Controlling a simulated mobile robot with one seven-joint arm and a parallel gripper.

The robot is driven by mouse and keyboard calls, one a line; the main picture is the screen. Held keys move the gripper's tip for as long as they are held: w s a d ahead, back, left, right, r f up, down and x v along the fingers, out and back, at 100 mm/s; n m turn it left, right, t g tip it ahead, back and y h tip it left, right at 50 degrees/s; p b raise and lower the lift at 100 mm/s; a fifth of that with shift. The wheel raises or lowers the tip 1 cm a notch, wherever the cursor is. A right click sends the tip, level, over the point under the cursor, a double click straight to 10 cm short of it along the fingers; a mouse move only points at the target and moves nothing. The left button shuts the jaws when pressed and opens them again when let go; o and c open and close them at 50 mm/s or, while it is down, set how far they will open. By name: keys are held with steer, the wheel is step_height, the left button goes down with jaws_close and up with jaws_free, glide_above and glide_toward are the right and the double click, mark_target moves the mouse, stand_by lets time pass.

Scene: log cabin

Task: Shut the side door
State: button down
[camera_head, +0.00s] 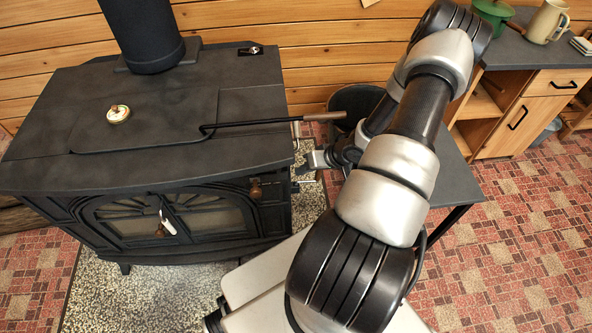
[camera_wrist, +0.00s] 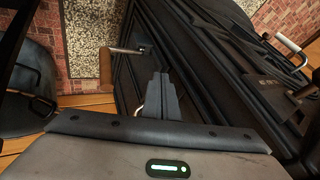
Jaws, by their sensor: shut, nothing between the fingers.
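The black stove (camera_head: 150,120) stands at the left in the head view. Its right side, where the side door would be, is seen nearly edge-on, so I cannot tell how far the side door stands open. My gripper (camera_head: 312,161) is beside that right side, low and close to it. In the wrist view my gripper (camera_wrist: 160,78) is shut and empty, with dark ribbed stove panels just beyond and to the right of it. A wooden-grip handle on a metal bar (camera_wrist: 106,68) is left of the fingertips. I cannot tell whether the fingers touch the stove.
A poker (camera_head: 250,122) lies on the stove top, its wooden end past the right edge. A dark bucket (camera_head: 352,100) stands behind my arm. A dark low table (camera_head: 458,185) and a wooden cabinet (camera_head: 530,110) are to the right. Tiled floor is clear at lower right.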

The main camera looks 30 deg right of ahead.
steer(key=p+v, duration=0.3)
steer(key=v, duration=0.8)
steer(key=shift+d, duration=0.4)
steer(key=shift+s+f, duration=0.1)
